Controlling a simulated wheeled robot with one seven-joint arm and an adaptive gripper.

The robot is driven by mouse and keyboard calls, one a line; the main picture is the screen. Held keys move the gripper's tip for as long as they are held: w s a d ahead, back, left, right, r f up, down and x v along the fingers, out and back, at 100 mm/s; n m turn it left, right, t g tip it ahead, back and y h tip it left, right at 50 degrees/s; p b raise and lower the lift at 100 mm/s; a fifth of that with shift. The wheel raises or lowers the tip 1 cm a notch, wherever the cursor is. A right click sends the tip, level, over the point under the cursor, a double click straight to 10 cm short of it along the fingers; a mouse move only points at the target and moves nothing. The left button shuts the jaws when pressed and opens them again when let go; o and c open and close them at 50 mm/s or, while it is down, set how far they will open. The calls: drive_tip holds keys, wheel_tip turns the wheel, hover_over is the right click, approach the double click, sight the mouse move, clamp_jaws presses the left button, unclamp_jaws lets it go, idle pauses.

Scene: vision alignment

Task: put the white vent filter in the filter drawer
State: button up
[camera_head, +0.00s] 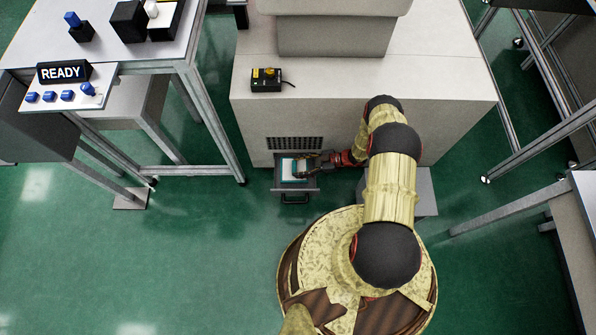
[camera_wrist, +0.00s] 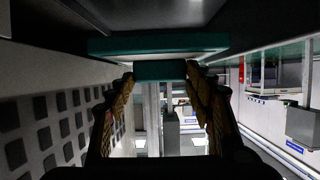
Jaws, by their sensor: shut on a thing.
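The white vent filter (camera_head: 289,169), with teal edging, is at the open filter drawer (camera_head: 294,189) low on the front of the light grey cabinet. It lies within the drawer's outline, but I cannot tell whether it rests on the drawer's floor. My gripper (camera_head: 302,168) reaches in from the right and is shut on the filter. In the wrist view, a teal tab of the filter (camera_wrist: 160,71) sits between the fingertips of my gripper (camera_wrist: 160,80), under a wider teal edge. The filter's far side is hidden there.
A dark vent grille (camera_head: 294,143) is just above the drawer on the cabinet (camera_head: 250,125). A table with a READY sign (camera_head: 63,72) stands left.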

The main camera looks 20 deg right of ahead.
drive_tip(key=shift+f+b, duration=0.95)
drive_tip(key=shift+f, duration=1.7)
drive_tip(key=shift+f, duration=0.1)
drive_tip(key=o, duration=1.1)
drive_tip(key=shift+o, duration=0.5)
drive_tip(key=p+v, duration=0.2)
drive_tip(key=v, duration=1)
drive_tip(key=shift+r+p, duration=0.25)
drive_tip(key=shift+p, duration=0.05)
